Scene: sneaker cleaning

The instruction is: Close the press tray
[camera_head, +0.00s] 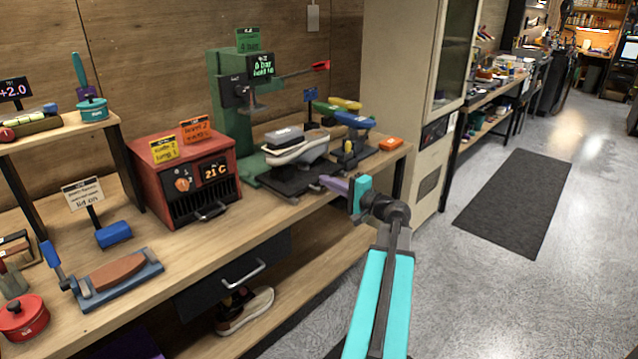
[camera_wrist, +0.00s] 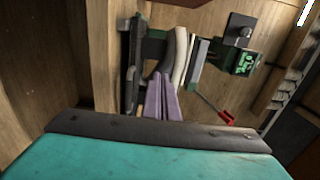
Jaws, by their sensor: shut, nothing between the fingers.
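The green press (camera_head: 228,100) stands at the back of the bench, with its dark press head (camera_head: 243,92) and a red-tipped lever (camera_head: 320,66). The dark press tray (camera_head: 275,184) sits out in front of the press, to the right of the head rather than under it. A sneaker (camera_head: 298,149) with a pale sole lies on the tray. In the wrist view the tray (camera_wrist: 132,65) and sneaker (camera_wrist: 181,55) are just ahead of my fingers. My gripper (camera_head: 331,183) has purple fingers, shut and empty, at the tray's right front. Whether they touch it, I cannot tell.
A red heater box (camera_head: 172,182) stands left of the press. The floor at right is open.

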